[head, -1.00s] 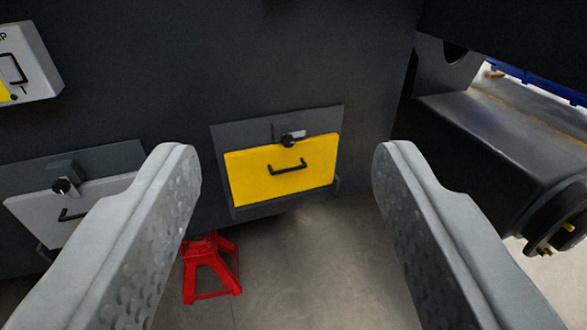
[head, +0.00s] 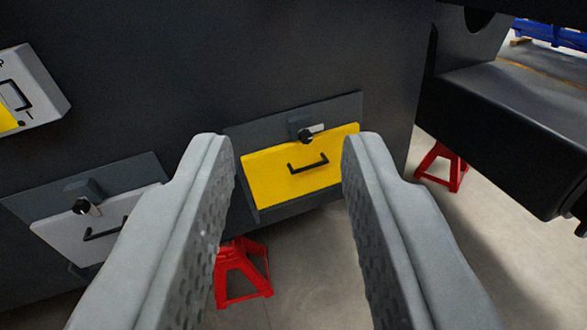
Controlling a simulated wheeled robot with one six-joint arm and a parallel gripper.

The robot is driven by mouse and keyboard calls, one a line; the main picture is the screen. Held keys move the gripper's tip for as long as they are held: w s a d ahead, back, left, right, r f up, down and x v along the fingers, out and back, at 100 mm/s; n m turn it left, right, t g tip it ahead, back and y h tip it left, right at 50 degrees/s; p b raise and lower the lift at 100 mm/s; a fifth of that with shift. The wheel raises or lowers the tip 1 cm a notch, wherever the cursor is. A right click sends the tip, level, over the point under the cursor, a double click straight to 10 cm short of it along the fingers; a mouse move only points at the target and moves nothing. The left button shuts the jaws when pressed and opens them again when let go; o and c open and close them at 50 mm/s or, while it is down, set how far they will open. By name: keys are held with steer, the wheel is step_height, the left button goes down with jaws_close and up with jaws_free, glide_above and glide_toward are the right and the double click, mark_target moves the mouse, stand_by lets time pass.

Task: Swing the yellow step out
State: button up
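The yellow step (head: 285,180) is a flat panel folded against a grey mounting plate (head: 340,108) on the dark chassis wall. It has a black bar handle (head: 308,165) at its middle. A latch with a black knob and a light lever (head: 308,133) sits at its top edge. My gripper (head: 287,145) is open and empty, its two grey textured fingers framing the step in the picture. The fingers appear to be in front of the wall and apart from the step. The right finger hides a little of the step's right edge.
A grey panel (head: 65,232) with a similar knob and handle is at left. A white box (head: 35,90) juts from the wall at upper left. Red stands (head: 240,275) are on the floor. A dark beam (head: 510,125) sticks out at right.

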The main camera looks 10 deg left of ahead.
steer(key=w+f+m, duration=0.4)
steer(key=w+f, duration=0.3)
steer(key=w, duration=0.5)
steer(key=m+g+h, duration=0.1)
steer(key=m, duration=1.2)
glide_toward(310, 168)
steer(key=w+f, duration=0.1)
steer(key=w, duration=0.7)
steer(key=shift+w+d, duration=0.2)
steer(key=shift+d, duration=0.05)
steer(key=shift+f, duration=0.1)
steer(key=shift+c, duration=0.3)
jaws_close()
